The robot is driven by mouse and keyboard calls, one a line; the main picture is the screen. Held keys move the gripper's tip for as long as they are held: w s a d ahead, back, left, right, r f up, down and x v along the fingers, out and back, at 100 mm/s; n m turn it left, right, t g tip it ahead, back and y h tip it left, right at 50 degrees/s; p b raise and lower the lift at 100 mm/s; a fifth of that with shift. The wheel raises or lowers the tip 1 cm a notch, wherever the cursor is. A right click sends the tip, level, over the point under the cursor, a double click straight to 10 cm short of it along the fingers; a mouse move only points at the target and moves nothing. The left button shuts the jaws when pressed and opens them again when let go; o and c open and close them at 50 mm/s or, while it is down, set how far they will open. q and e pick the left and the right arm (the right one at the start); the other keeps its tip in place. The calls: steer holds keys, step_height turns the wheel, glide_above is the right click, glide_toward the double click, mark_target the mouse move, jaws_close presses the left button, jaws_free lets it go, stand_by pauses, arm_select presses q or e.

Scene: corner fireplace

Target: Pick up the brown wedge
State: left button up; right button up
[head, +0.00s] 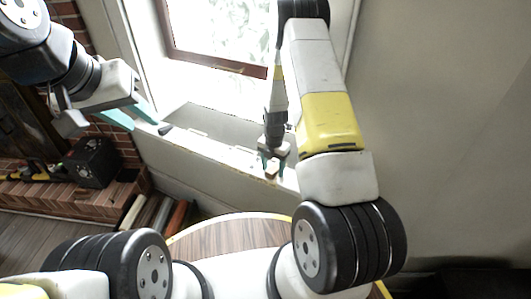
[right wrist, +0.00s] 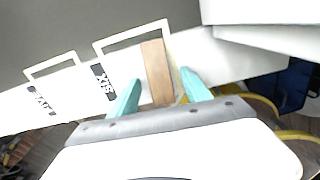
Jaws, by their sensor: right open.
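The brown wedge (right wrist: 157,72) is a light-brown wooden piece on the pale ledge (right wrist: 205,58) in the right wrist view. It overlaps the right part of a white outlined frame labelled SIX (right wrist: 104,82). My right gripper (right wrist: 160,77) is open, with its teal fingers on either side of the wedge and apparent gaps beside it. In the head view my right gripper (head: 272,160) points down at the window ledge, and the small wedge (head: 271,171) shows between its fingertips, partly hidden. My left gripper (head: 139,119) is open and empty at the upper left.
A second outlined frame labelled FIVE (right wrist: 41,101) lies left of SIX. The window (head: 220,40) is behind the ledge. A round wooden table (head: 225,236) is in front. A black box (head: 92,162) stands on the brick hearth (head: 75,200) at left.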

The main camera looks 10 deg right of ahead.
jaws_close()
steer(key=shift+r, duration=0.15)
